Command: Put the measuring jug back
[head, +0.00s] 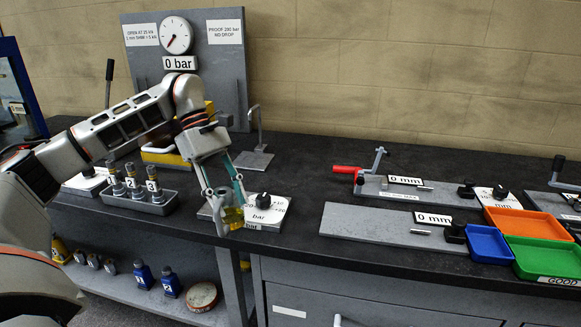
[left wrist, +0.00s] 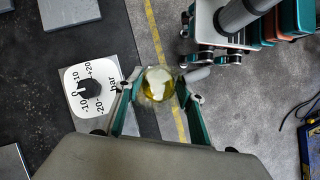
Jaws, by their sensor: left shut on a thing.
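The measuring jug (head: 233,217) is small and clear with yellow liquid in it. My left gripper (head: 229,208) is shut on it, one finger on each side. In the left wrist view the jug (left wrist: 158,84) sits between the fingertips of my left gripper (left wrist: 159,90), seen from above, with floor and a yellow line beneath it. It is at the bench's front edge, beside the white dial plate marked bar (head: 268,205), which it partly covers in the head view. My right gripper is not in view.
The dark bench (head: 310,165) has bare room right of the dial plate. A grey block of numbered bottles (head: 150,203) stands left, with a gauge panel (head: 225,60) behind. Blue (head: 488,243), green (head: 545,258) and orange (head: 522,228) trays are at right. A lower shelf (head: 125,292) holds bottles and a tin.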

